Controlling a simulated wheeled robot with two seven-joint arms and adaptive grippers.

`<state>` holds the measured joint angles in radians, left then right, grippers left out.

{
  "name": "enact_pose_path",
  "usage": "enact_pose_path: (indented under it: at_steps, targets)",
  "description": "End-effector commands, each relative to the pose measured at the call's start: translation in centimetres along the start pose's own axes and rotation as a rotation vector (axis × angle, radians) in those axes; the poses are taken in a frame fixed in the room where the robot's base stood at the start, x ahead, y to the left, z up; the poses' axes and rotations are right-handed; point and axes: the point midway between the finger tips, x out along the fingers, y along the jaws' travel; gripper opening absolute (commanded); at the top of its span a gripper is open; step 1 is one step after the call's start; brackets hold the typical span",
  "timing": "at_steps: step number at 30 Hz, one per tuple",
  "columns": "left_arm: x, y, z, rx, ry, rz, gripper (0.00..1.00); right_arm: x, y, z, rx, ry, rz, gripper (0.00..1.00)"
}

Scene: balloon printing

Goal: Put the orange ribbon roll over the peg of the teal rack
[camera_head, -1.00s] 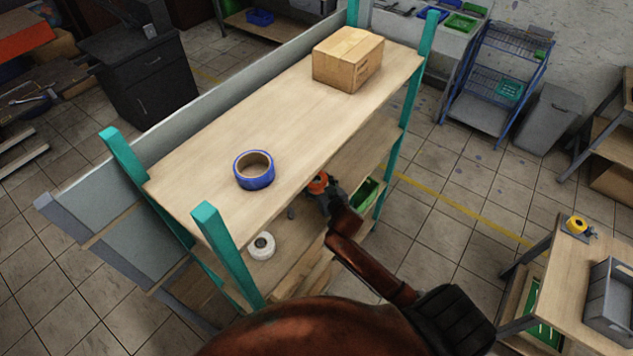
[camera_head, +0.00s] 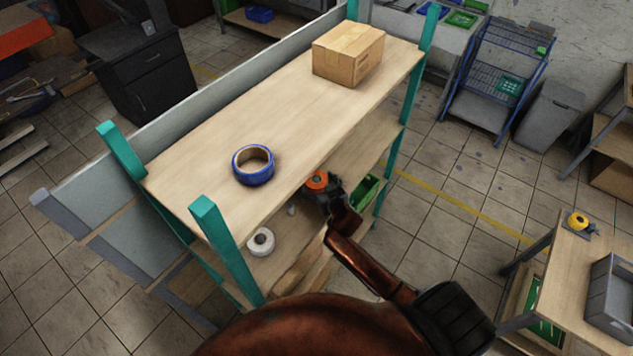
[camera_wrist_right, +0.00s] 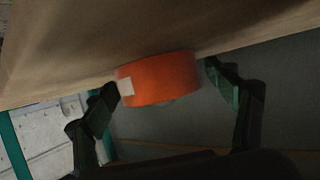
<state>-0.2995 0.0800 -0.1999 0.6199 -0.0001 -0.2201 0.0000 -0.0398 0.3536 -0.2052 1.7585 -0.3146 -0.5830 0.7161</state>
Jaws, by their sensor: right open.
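The orange ribbon roll (camera_head: 316,181) is on the right arm's side of the teal rack (camera_head: 213,236), near the front edge of the top shelf in the head view. My right gripper (camera_head: 318,187) is at the roll. In the right wrist view the orange roll (camera_wrist_right: 158,80) sits between the open fingertips of my right gripper (camera_wrist_right: 160,82), with a pale patch on its left end. The fingers are spread beside it, and I cannot tell whether they touch it. I cannot clearly make out the peg. My left gripper is not in view.
A blue roll (camera_head: 253,165) and a cardboard box (camera_head: 347,54) are on the top shelf. A white roll (camera_head: 261,242) and a green bin (camera_head: 366,191) are on the lower level. A side table (camera_head: 575,270) at right holds a yellow roll (camera_head: 578,222) and grey crate (camera_head: 612,295).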

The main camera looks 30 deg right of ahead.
Motion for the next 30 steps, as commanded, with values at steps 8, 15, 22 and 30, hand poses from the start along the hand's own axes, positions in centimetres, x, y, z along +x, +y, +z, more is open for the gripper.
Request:
enact_pose_path:
  at_steps: [8,15,22,30]
  targets:
    - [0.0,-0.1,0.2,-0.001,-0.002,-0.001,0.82,-0.1,0.0,0.1,0.000,-0.001,0.000,0.81]
    - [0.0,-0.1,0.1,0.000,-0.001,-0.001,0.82,-2.8,0.0,0.1,0.002,-0.001,0.000,0.81]
    - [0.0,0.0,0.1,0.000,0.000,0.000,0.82,-7.7,0.0,0.1,0.002,-0.002,0.000,0.81]
    - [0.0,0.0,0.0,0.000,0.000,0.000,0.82,-11.4,0.0,0.1,0.001,-0.001,0.000,0.81]
